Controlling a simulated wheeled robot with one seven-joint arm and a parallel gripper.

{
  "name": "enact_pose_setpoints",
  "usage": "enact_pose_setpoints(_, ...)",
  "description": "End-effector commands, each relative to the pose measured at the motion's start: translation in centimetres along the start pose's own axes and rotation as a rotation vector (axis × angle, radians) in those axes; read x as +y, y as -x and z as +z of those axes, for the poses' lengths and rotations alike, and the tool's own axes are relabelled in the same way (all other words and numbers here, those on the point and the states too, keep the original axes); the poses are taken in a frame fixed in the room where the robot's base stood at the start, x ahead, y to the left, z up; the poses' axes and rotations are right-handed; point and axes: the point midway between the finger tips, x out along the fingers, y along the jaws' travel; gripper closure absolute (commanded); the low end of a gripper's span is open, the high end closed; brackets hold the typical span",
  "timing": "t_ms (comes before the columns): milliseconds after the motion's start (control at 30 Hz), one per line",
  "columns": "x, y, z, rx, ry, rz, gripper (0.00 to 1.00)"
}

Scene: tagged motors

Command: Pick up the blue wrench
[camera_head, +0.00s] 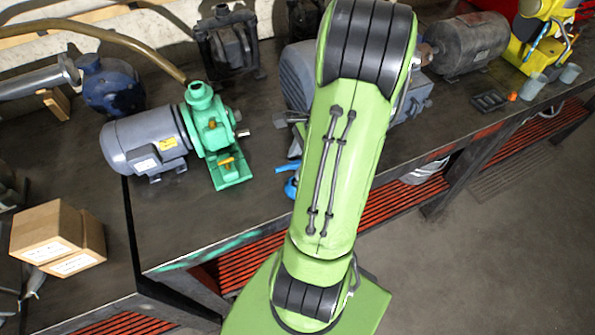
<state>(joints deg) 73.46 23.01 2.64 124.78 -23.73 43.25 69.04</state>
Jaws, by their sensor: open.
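A bright blue object (288,167), which looks like the blue wrench, lies near the front edge of the dark workbench (205,225). It shows just left of my green arm, and the arm hides the rest of it. A rounded blue part (291,187) shows just below it; I cannot tell whether the two are one piece. My arm rises from the bottom middle and bends over the bench. Small dark grey parts beside the arm, above the blue object, are unclear.
A grey motor with a green pump (208,125) stands left of the blue object. A blue-grey motor (298,75) is partly behind my arm. A dark motor (468,43) and a yellow machine (530,45) stand at right. Cardboard boxes (60,238) sit at left. The front bench surface is clear.

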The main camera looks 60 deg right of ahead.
Motion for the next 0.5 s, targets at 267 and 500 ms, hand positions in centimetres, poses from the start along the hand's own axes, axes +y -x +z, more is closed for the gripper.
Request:
enact_pose_setpoints(267, 0.0, -2.8, 0.0, -0.001, 0.001, 0.001, 0.53)
enact_pose_setpoints(500, 0.0, -2.7, 0.1, 0.000, 0.001, 0.000, 0.73)
